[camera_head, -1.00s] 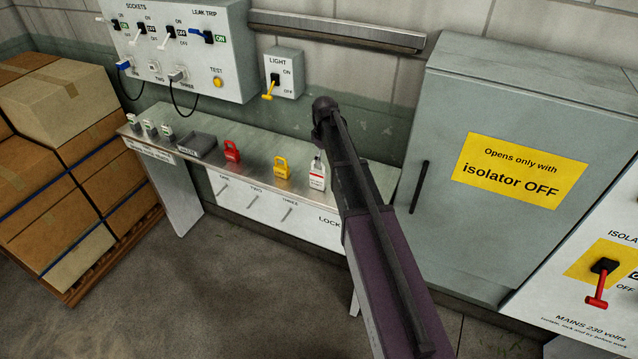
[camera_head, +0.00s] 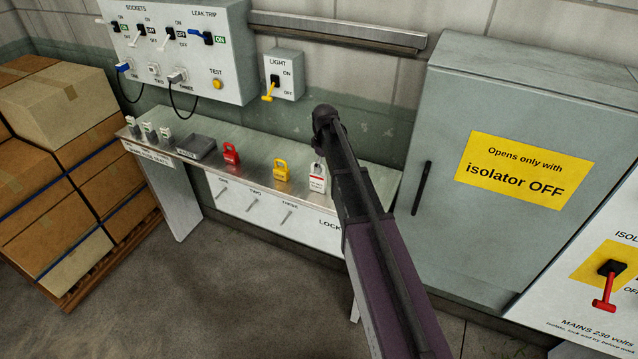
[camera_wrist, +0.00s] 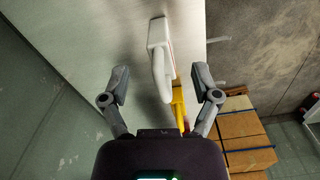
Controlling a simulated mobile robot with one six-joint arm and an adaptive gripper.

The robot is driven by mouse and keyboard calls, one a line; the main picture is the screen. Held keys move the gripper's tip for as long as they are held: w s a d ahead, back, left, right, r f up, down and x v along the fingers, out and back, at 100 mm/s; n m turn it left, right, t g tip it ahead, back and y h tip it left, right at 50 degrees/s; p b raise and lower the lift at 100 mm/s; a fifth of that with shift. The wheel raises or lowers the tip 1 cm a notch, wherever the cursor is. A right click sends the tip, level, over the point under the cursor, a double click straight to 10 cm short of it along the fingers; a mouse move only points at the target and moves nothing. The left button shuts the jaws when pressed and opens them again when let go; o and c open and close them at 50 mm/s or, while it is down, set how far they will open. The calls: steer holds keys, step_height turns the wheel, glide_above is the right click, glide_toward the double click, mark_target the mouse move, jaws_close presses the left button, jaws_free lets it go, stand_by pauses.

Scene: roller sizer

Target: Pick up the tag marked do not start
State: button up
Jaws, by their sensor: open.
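The tag marked do not start seems to be the small white piece with a red band (camera_head: 317,182) at the right of the padlock row on the shelf; its print is too small to read. My arm passes close beside it in the head view and hides the gripper there. In the wrist view, a white body with a pale loop (camera_wrist: 160,55) lies ahead of and between my fingers, and looks like the same tag. My gripper (camera_wrist: 160,76) is open, one finger on each side, with gaps to the loop.
A yellow padlock (camera_head: 281,170) stands left of the tag; its yellow also shows in the wrist view (camera_wrist: 178,104). A red padlock (camera_head: 231,154) and grey tray (camera_head: 196,147) are further left. A grey cabinet (camera_head: 510,130) stands right, stacked boxes (camera_head: 60,120) far left.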

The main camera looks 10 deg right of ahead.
mark_target(318, 177)
steer(key=shift+f+b, duration=1.75)
steer(key=shift+f, duration=0.3)
jaws_close()
